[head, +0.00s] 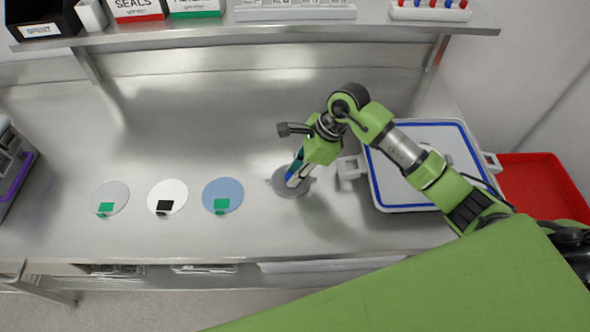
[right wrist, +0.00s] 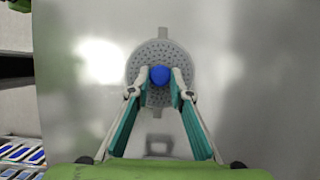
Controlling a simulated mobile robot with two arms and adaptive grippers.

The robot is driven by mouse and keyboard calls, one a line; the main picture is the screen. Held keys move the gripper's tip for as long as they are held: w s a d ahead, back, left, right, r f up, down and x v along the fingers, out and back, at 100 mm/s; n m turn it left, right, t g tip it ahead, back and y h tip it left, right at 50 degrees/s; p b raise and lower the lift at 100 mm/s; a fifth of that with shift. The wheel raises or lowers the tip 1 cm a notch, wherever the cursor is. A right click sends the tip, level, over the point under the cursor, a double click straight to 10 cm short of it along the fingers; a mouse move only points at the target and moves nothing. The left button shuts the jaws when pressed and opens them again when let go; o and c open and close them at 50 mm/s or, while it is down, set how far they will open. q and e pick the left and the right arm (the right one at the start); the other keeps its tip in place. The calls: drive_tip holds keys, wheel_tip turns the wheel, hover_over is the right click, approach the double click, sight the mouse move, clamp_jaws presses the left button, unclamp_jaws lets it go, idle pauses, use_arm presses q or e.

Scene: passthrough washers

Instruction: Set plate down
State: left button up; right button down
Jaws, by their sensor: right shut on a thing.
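A round grey perforated plate (right wrist: 143,73) with a blue knob (right wrist: 160,75) at its middle shows in the right wrist view. In the head view the plate (head: 279,184) is at the centre of the steel bench, under my right gripper (head: 294,180). The right gripper (right wrist: 160,95) is shut on the blue knob, with a fingertip on each side. I cannot tell whether the plate touches the bench or hangs just above it. My left gripper is not in view.
Three discs lie left on the bench: grey (head: 117,191), white (head: 176,189) and blue (head: 230,188), each with a small tag. A blue-rimmed white tray (head: 385,197) is right, beside a red bin (head: 540,180). A shelf (head: 230,27) crosses the back.

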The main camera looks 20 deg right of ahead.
drive_tip(key=shift+f, duration=0.2)
drive_tip(key=c, duration=1.8)
unclamp_jaws()
drive_tip(key=shift+c, duration=0.2)
drive_tip(key=shift+r, duration=0.1)
drive_tip(key=shift+r, duration=0.2)
drive_tip(key=b+v, duration=0.2)
drive_tip(key=v, duration=0.9)
drive_tip(key=shift+d+r+b, duration=0.2)
drive_tip(key=shift+r+b, duration=0.2)
